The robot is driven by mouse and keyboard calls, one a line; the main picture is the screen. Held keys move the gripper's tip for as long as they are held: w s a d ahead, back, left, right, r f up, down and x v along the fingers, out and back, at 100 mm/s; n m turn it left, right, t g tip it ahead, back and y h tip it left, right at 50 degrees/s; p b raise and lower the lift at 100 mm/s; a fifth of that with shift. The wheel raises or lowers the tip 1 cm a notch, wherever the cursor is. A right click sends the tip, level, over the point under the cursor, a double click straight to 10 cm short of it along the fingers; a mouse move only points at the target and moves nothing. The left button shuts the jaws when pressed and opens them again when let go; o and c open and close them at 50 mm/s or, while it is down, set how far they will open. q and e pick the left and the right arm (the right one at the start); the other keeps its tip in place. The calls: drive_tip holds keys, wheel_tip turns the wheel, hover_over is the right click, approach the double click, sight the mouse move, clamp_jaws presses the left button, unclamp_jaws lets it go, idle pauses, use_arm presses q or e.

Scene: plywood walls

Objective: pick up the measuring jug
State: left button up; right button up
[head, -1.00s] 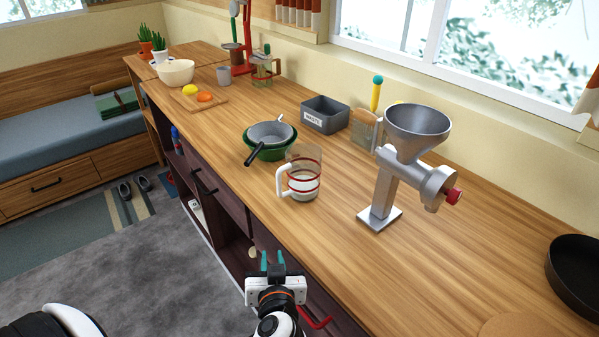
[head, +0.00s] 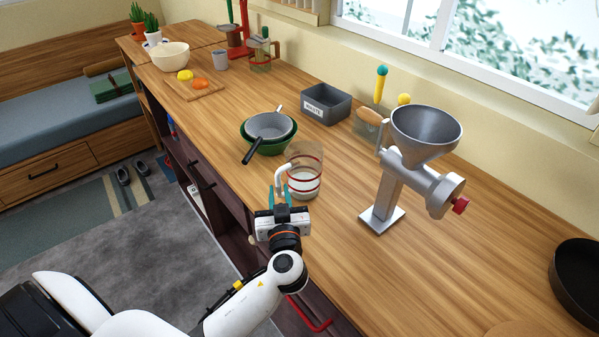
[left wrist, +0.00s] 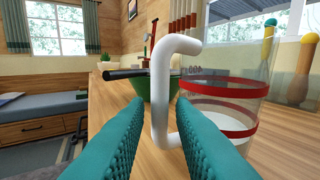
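The measuring jug (head: 306,174) is clear with red bands, a white handle and white contents low inside. It stands upright on the wooden counter near the front edge. My left gripper (head: 281,197) is at the handle side of the jug. In the left wrist view the jug (left wrist: 225,105) is at the right, and its white handle (left wrist: 172,98) stands between and just beyond the teal fingers of my left gripper (left wrist: 160,130). The fingers are apart, with a gap to the handle. I cannot tell if either finger touches it. My right gripper is not in view.
A green bowl with a grey pan (head: 268,130) sits just behind the jug, its dark handle pointing toward the front edge. A metal grinder (head: 400,175) stands to the right. A grey bin (head: 326,104) is farther back. Counter between jug and grinder is clear.

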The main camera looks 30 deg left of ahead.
sight(279, 187)
use_arm(q)
drive_tip(key=x, duration=0.1)
drive_tip(key=p+x, duration=0.2)
drive_tip(key=shift+w+a+r, duration=0.2)
drive_tip(key=shift+w+r, duration=0.1)
drive_tip(key=shift+w, duration=0.05)
drive_tip(key=shift+w+a+f, duration=0.1)
drive_tip(key=shift+w+a, duration=0.1)
drive_tip(key=shift+w, duration=0.1)
drive_tip(key=shift+a+f, duration=0.1)
clamp_jaws()
